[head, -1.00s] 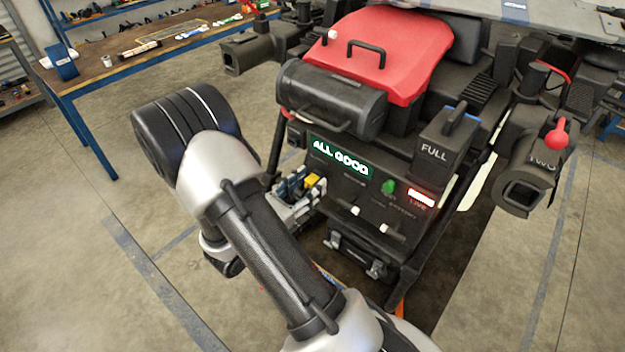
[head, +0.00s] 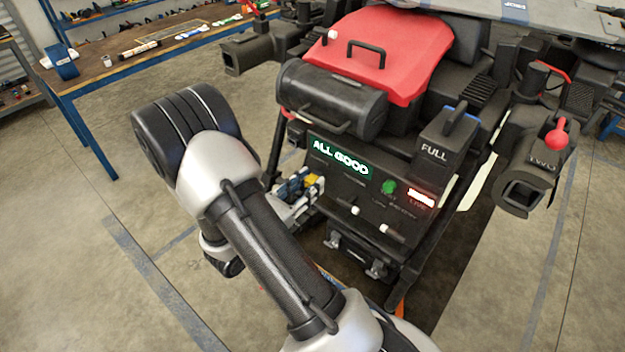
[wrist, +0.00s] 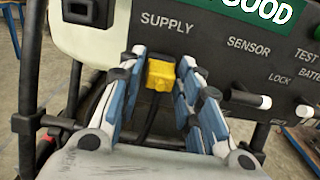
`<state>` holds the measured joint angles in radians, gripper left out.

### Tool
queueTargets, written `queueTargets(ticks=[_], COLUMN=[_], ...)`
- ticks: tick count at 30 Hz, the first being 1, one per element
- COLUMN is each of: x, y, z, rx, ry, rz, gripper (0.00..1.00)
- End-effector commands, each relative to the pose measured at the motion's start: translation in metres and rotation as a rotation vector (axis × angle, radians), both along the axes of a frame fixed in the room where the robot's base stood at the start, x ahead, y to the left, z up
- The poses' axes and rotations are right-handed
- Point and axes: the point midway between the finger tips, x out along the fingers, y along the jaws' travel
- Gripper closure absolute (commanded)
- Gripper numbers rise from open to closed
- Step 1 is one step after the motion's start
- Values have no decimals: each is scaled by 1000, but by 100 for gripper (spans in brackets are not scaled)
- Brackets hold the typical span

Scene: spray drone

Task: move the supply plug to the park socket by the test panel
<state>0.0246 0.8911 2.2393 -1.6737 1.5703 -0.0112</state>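The yellow supply plug (wrist: 160,75) sits below the SUPPLY label on the dark test panel (wrist: 225,45), with a black cable hanging from it. The plug also shows in the head view (head: 314,182), partly hidden by a finger. My gripper (wrist: 163,62) has its blue-and-white fingers on either side of the plug, close to it. The fingers look open, with a narrow gap at the right; contact at the left is unclear. A black socket-like fitting (wrist: 88,12) is at the upper left in the wrist view. The plug's far end is hidden.
The panel carries a white-tipped lever (wrist: 250,98), a green knob (head: 389,187) and a lit ALL GOOD display (head: 341,157). A black frame leg (wrist: 32,95) stands left of the gripper. The workbench (head: 115,70) is behind at left; the floor at left is clear.

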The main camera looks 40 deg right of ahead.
Motion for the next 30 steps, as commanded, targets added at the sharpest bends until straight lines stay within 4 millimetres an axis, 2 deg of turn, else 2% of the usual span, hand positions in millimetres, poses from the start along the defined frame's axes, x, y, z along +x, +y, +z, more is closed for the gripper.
queueTargets(ticks=[1, 13, 23, 30], x=[0, 0, 0, 0], y=[0, 0, 1, 9], z=[0, 0, 0, 0], rx=[0, 0, 0, 0], ry=[0, 0, 0, 0], rz=[0, 0, 0, 1], gripper=[74, 100, 100, 100])
